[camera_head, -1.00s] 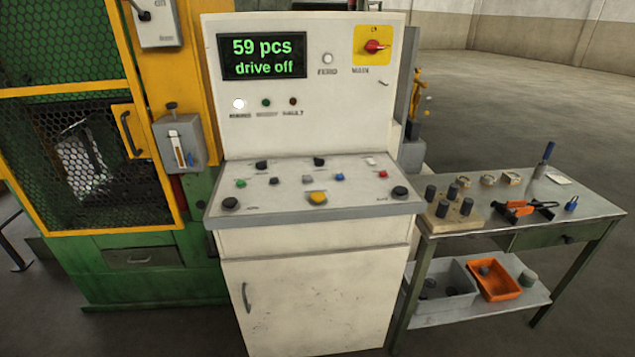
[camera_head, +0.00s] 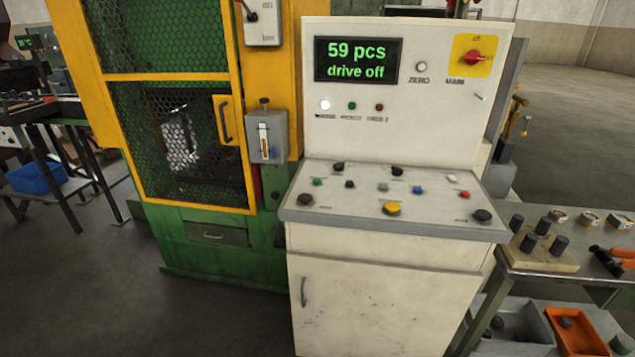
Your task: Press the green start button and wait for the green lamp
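The white control cabinet (camera_head: 380,300) stands in the middle of the head view. On its sloped desk, a small green button (camera_head: 318,182) sits at the left among several black, grey, blue, red, white and yellow controls. The display (camera_head: 355,60) reads "59 pcs" and "drive off". Below it are a lit white lamp (camera_head: 325,104), a dark green, unlit-looking lamp (camera_head: 352,106) and a dark reddish lamp (camera_head: 378,107). The red main switch (camera_head: 474,57) is on a yellow plate at the upper right. Neither of my grippers is in view.
A green and yellow machine with a mesh guard (camera_head: 180,150) stands left of the cabinet. A workbench (camera_head: 535,265) with black cylinders and tools is at the right, with an orange bin (camera_head: 577,332) below. A blue bin (camera_head: 37,178) is at far left. Floor in front left is clear.

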